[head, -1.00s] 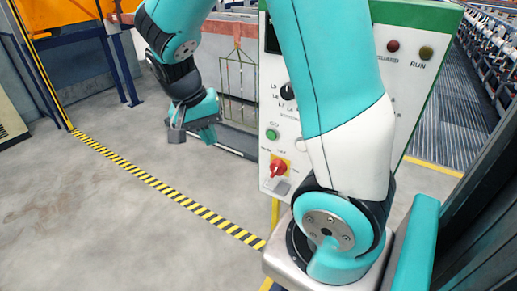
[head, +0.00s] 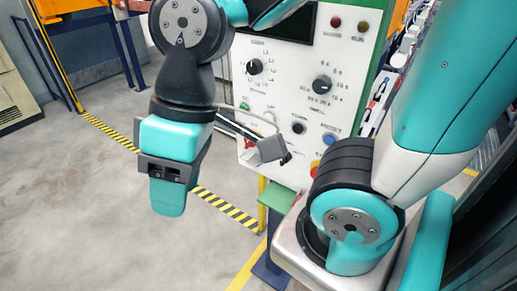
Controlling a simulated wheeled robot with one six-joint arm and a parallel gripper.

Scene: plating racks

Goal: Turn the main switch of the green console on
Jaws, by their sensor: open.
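The green console (head: 290,85) stands in the middle of the head view, with a white front panel and a green edge. A red switch (head: 250,143), the main switch by its place below the green button (head: 244,106), shows only as a small red patch. My gripper's fingers cover most of it, so its setting cannot be read. My gripper (head: 270,147) is open in front of the panel's lower left part, with a grey fingertip pad showing. I see nothing between the fingers. I cannot tell whether they touch the panel or the switch.
Near the gripper, the panel carries a left black knob (head: 254,67), a right black knob (head: 322,85), a small black knob (head: 298,127) and a blue button (head: 330,139). A green ledge (head: 277,197) juts out below. Open floor (head: 90,210) lies to the left.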

